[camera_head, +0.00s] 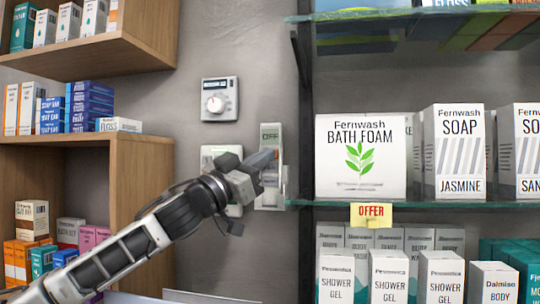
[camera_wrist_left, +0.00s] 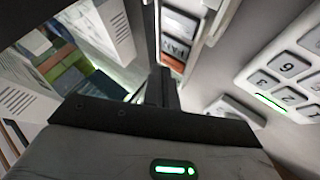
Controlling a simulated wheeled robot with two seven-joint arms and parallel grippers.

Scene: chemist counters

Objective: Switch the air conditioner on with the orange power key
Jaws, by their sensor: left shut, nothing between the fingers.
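The air conditioner's control panel (camera_head: 270,134) is a narrow pale unit on the wall, just left of the glass shelves. Its display reads OFF. My left gripper (camera_head: 266,158) is shut and empty, with its tips in front of the panel's middle, hiding the keys there in the head view. In the left wrist view the panel shows a FAN key (camera_wrist_left: 178,49) and an orange-brown key (camera_wrist_left: 172,66) just beyond the shut fingertips (camera_wrist_left: 162,76). I cannot tell whether the tips touch that key. My right gripper is not in view.
A numbered keypad (camera_wrist_left: 290,75) is on the wall beside the panel, partly behind my gripper in the head view. A dial unit (camera_head: 220,100) is above it. Glass shelves (camera_head: 440,205) with boxes stand close on the right, and a wooden shelf (camera_head: 142,180) on the left.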

